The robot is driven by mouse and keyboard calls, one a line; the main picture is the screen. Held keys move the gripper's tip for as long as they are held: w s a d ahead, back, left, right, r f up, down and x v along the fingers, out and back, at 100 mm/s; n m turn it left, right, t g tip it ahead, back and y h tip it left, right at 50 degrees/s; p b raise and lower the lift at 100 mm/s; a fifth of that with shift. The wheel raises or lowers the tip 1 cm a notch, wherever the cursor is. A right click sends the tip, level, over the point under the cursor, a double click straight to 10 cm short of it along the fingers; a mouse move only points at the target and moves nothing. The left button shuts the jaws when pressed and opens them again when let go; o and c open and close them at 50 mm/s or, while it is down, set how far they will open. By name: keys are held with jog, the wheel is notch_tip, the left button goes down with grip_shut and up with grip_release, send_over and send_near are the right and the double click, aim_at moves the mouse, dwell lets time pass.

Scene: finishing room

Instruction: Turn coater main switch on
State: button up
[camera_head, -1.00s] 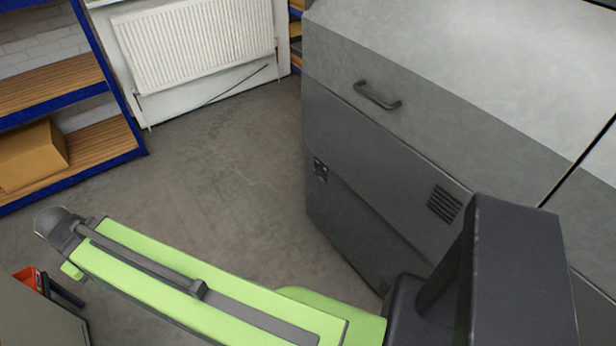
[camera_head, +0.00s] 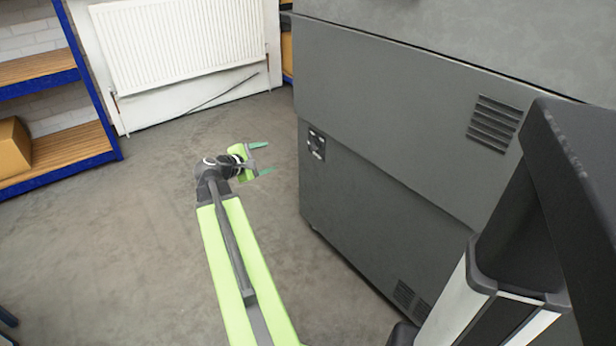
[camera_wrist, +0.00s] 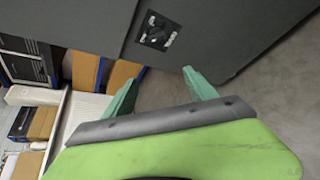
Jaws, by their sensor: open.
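The coater (camera_head: 400,120) is the large grey cabinet on the right in the head view. Its small dark switch panel (camera_head: 316,144) sits low near the left edge of its front face. The panel also shows at the top middle of the wrist view (camera_wrist: 158,31), with a dark knob-like part on it that is too small to read for position. My gripper (camera_head: 264,158) is open and empty, its two green fingers pointing right towards the panel. It is apart from the cabinet, to the left of the panel. In the wrist view the fingertips (camera_wrist: 160,74) lie below the panel.
A white radiator (camera_head: 182,42) is on the back wall. A blue-framed shelf (camera_head: 95,90) with a cardboard box (camera_head: 12,146) stands at the left. The cabinet has vents (camera_head: 494,122). The grey floor (camera_head: 120,250) left of the cabinet is clear.

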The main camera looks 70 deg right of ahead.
aim_at(313, 145)
jog(key=s+d+f+b, duration=0.2)
jog(key=s+d+b, duration=0.1)
jog(key=d, duration=0.6)
jog(key=s+d+f+n+b, duration=0.1)
jog(key=s+d+f+b, duration=0.2)
jog(key=d, duration=0.7)
jog(key=shift+s+f+g+h, duration=0.3)
jog(key=shift+s+f+h, duration=0.1)
jog(key=shift+s, duration=0.75)
jog(key=shift+d, duration=0.1)
